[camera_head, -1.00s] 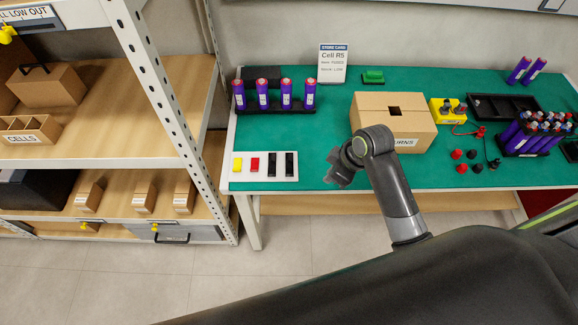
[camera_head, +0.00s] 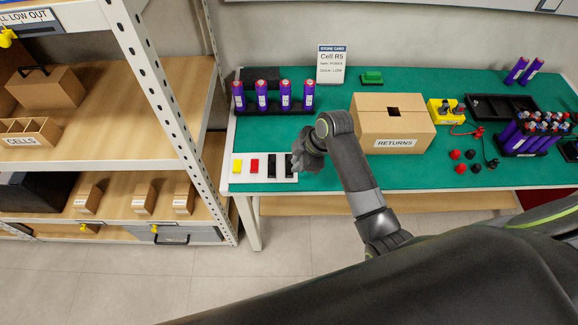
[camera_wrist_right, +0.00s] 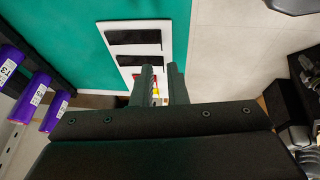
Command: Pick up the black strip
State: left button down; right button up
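Two black strips lie side by side on a white board (camera_head: 262,178), right of a yellow piece (camera_head: 237,166) and a red piece (camera_head: 255,165). The left black strip (camera_head: 272,166) is clear in the head view; the right black strip (camera_head: 289,167) is partly covered by my right gripper (camera_head: 302,160). The right wrist view shows one black strip (camera_wrist_right: 134,36) and the other black strip (camera_wrist_right: 139,60) near the fingertips. My right gripper (camera_wrist_right: 160,72) is open and empty, with a gap between its fingers. My left gripper is not in view.
A rack of purple cells (camera_head: 285,108) stands behind the board. A RETURNS box (camera_head: 394,140) is right of my right arm. A metal shelf post (camera_head: 170,110) stands left of the green-topped bench (camera_head: 340,176).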

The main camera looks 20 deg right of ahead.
aim_at(288, 175)
jog(key=shift+s+d+p+x, duration=0.1)
jog(key=shift+s+p+x, duration=0.1)
jog(key=shift+x, duration=1.15)
jog(key=shift+s+d+p+x, duration=0.1)
jog(key=shift+p+x, duration=0.1)
jog(key=shift+x, duration=1.95)
jog(key=shift+d, duration=0.1)
grip_shut()
jog(key=shift+r, duration=0.1)
